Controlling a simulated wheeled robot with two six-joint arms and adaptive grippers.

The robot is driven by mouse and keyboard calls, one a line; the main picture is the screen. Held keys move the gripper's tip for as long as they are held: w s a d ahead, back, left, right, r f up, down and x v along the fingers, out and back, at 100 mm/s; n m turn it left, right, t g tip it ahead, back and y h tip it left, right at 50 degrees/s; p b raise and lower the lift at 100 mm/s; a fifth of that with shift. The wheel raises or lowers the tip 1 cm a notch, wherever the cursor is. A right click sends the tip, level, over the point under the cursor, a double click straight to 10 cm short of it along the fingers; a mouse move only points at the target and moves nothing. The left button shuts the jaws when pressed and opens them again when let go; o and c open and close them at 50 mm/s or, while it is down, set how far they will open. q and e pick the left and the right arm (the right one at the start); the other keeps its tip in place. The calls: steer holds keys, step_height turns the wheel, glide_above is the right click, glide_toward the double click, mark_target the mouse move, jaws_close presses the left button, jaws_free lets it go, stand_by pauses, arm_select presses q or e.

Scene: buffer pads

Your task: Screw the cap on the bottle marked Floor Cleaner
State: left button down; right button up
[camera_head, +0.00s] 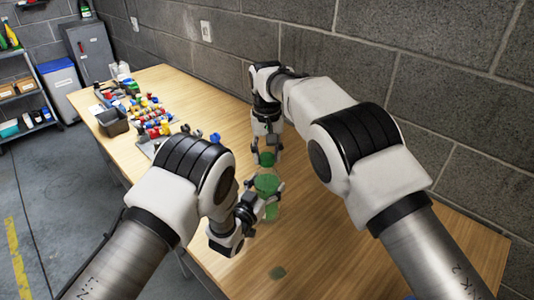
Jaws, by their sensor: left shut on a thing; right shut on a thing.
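A green bottle (267,183) stands near the middle of the wooden table. My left gripper (262,202) is shut around it from the lower left and partly covers it. No lettering on the bottle can be read at this size. My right gripper (267,153) points down from above and is shut on a small green thing, which looks like the cap (267,159). The cap shows just above the bottle in the picture. I cannot tell whether the two touch.
A grey block wall (440,110) runs along the right.

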steer(key=m, duration=1)
steer(key=o, duration=1.3)
steer(key=shift+r, duration=2.25)
steer(key=shift+c, duration=0.5)
